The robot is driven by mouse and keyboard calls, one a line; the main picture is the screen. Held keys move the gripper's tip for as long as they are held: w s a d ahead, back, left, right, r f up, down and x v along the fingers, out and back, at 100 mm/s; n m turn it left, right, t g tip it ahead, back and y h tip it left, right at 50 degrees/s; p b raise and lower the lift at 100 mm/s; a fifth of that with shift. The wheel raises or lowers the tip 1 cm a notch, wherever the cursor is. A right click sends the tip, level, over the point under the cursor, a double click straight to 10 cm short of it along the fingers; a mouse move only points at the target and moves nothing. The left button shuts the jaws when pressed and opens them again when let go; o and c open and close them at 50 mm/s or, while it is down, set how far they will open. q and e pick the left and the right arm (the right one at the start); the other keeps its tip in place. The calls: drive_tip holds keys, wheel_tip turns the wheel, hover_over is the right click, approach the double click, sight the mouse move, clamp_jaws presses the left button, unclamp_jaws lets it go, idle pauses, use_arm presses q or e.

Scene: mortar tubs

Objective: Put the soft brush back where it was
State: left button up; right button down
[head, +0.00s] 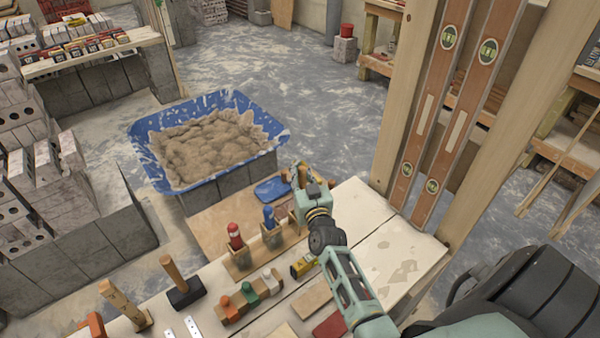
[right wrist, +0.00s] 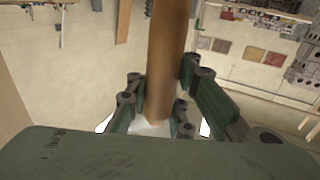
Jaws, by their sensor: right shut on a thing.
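My right gripper (head: 300,177) is over the far end of the workbench, near the blue tub. In the right wrist view my right gripper (right wrist: 155,105) is shut around a round brown wooden handle with a pale part at its lower end. I take this to be the soft brush (right wrist: 168,50); its bristles cannot be made out. In the head view the brush is mostly hidden by the gripper. Wooden holder blocks stand in a row just left of the gripper, one with a red-handled tool (head: 235,236) and one with a blue-handled tool (head: 269,218). My left gripper is out of view.
A blue tub (head: 280,131) of sandy mortar stands beyond the bench (head: 405,240). A blue flat tool (head: 272,189) lies near it. A mallet (head: 186,292), a yellow item (head: 303,265) and a coloured-peg block (head: 250,295) are nearer. Timber posts with spirit levels (head: 440,110) rise at right.

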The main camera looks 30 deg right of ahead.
wheel_tip(320, 180, down, 3)
drive_tip(key=shift+f+b, duration=0.1)
drive_tip(key=shift+b, duration=1.05)
drive_tip(key=shift+f+b, duration=0.8)
drive_tip(key=shift+f, duration=0.35)
drive_tip(key=shift+f+b, duration=0.3)
drive_tip(key=shift+f, duration=0.1)
drive_tip(key=c, duration=1.5)
unclamp_jaws()
drive_tip(key=shift+s+a, duration=0.1)
drive_tip(key=v, duration=1.1)
drive_tip(key=shift+s+a, duration=0.1)
drive_tip(key=shift+s, duration=0.25)
